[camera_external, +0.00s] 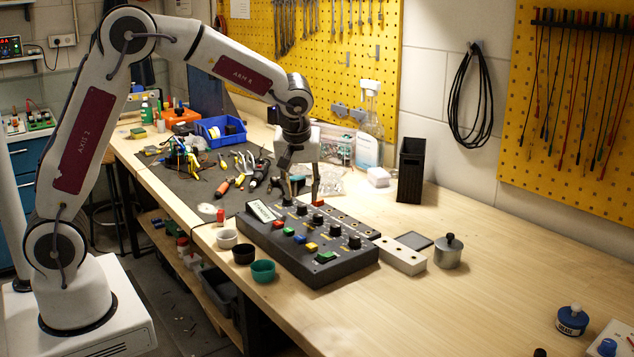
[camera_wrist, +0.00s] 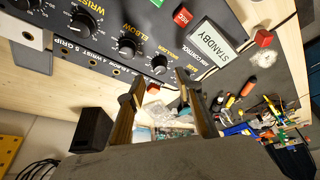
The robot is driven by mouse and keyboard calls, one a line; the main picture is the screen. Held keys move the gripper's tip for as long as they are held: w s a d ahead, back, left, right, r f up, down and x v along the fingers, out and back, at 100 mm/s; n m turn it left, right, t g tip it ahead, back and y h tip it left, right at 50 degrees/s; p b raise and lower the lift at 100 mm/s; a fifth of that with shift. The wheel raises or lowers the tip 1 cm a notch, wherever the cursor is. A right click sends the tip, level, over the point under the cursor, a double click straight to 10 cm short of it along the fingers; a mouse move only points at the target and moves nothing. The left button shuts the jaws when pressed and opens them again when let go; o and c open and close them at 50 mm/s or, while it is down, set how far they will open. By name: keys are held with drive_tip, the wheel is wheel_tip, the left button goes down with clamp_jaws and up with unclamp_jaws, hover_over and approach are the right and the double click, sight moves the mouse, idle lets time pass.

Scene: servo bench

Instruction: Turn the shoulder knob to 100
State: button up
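The dark control panel (camera_external: 300,262) stands on the bench with a row of black knobs and a display reading STANDBY (camera_wrist: 210,42). The shoulder knob (camera_wrist: 160,63) appears between my two fingertips in the wrist view, beside the elbow knob (camera_wrist: 128,47); its pointer and scale are too small to read. In the external view it is the second knob from the display (camera_external: 303,209). My gripper (camera_external: 300,197) is open, pointing down above that end of the panel. In the wrist view my gripper (camera_wrist: 160,86) has a clear gap between its fingers, with nothing held.
A red block (camera_external: 221,214) and several cups, one teal (camera_external: 263,271), stand in front of the panel. A black bin (camera_external: 410,171) stands behind. The right bench is mostly clear.

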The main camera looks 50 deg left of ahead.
drive_tip(key=s+r+m, duration=0.1)
drive_tip(key=s+d+r+m, duration=0.1)
drive_tip(key=shift+d+m, duration=0.2)
drive_tip(key=shift+m, duration=0.2)
drive_tip(key=shift+s+d+f+m+g, duration=0.1)
drive_tip(key=shift+s+f+m+g, duration=0.25)
drive_tip(key=shift+s, duration=0.2)
drive_tip(key=shift+s+d+f+m+h, duration=0.1)
drive_tip(key=shift+s+f+m+h, duration=0.05)
drive_tip(key=shift+s+m, duration=0.35)
drive_tip(key=shift+s+f+m+h, duration=0.15)
drive_tip(key=shift+s+m, duration=0.1)
drive_tip(key=shift+s, duration=0.3)
drive_tip(key=s, duration=0.2)
drive_tip(key=s+r+m, duration=0.1)
drive_tip(key=s+m, duration=0.1)
drive_tip(key=s, duration=0.1)
drive_tip(key=shift+s+a+r+g+h, duration=0.2)
drive_tip(key=shift+s+a+g+h, duration=0.1)
drive_tip(key=shift+h, duration=0.1)
drive_tip(key=s+a+r+m+h, duration=0.1)
drive_tip(key=s+r+m, duration=0.2)
drive_tip(key=s, duration=0.7)
drive_tip(key=shift+s, duration=0.15)
